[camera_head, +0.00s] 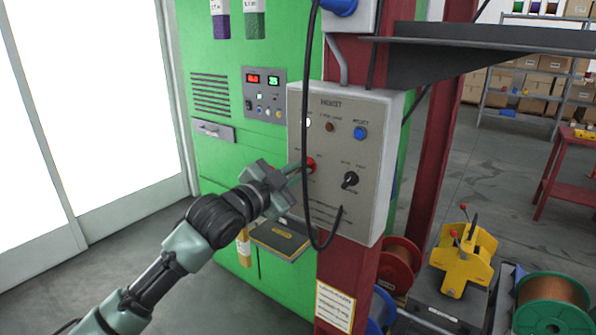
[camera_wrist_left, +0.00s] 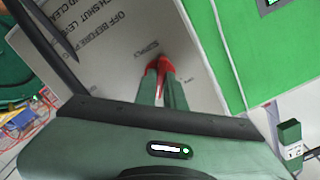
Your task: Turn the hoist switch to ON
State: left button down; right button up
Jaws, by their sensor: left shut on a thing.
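The grey control box (camera_head: 336,215) is fixed to a dark red post. The red switch knob (camera_head: 309,164) sits at the left of the box's front, below its indicators. My left gripper (camera_head: 300,168) reaches it from the left and is shut on it. In the left wrist view the two fingers (camera_wrist_left: 161,86) close around the red knob (camera_wrist_left: 157,64), and small lettering shows beside it. The fingers partly hide the knob, so its exact setting cannot be read. My right gripper is not in view.
A black rotary knob (camera_head: 350,180) sits to the right on the same box, below a blue button (camera_head: 360,132). A black cable (camera_head: 306,110) hangs in front of the box near my gripper. A green cabinet (camera_head: 205,75) stands behind. Yellow equipment (camera_head: 464,258) is at lower right.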

pick_arm(q)
jog(key=shift+f+m, duration=0.1)
jog(key=shift+m, duration=0.5)
jog(key=c, duration=1.5)
grip_release()
jog(key=b+v, duration=0.2)
jog(key=v, duration=0.5)
jog(key=shift+s+a+b, duration=0.25)
jog(key=shift+s+b, duration=0.05)
jog(key=shift+b, duration=0.05)
